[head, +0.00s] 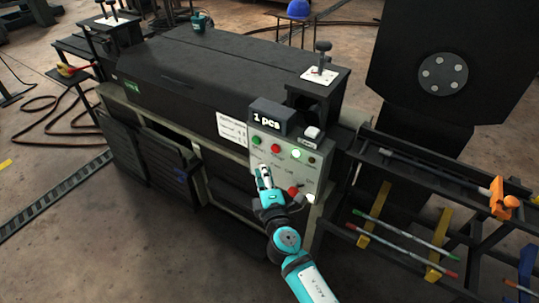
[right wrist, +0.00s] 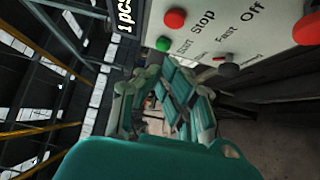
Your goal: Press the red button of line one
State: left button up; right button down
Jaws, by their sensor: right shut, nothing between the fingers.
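The grey control panel (head: 300,170) stands on the front of the black machine under a display reading "1 pcs". In the right wrist view the red button (right wrist: 175,18) is beside the word "Stop", and the green button (right wrist: 163,43) beside "Start". My right gripper (head: 263,168) is shut and empty, in front of the panel's lower left, below the red button in the picture. Contact cannot be told. My left gripper is not in view.
A larger red button (head: 293,191) sits low on the panel; it also shows in the right wrist view (right wrist: 308,30). A dark knob (right wrist: 229,68) is near it. A rack (head: 400,235) with coloured rods stands at the right. Open floor (head: 120,240) lies at the left.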

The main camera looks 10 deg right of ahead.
aim_at(276, 149)
jog(key=w+d, duration=0.3)
jog(key=w, duration=0.2)
jog(key=shift+w+p, duration=0.3)
jog(key=shift+w, duration=0.05)
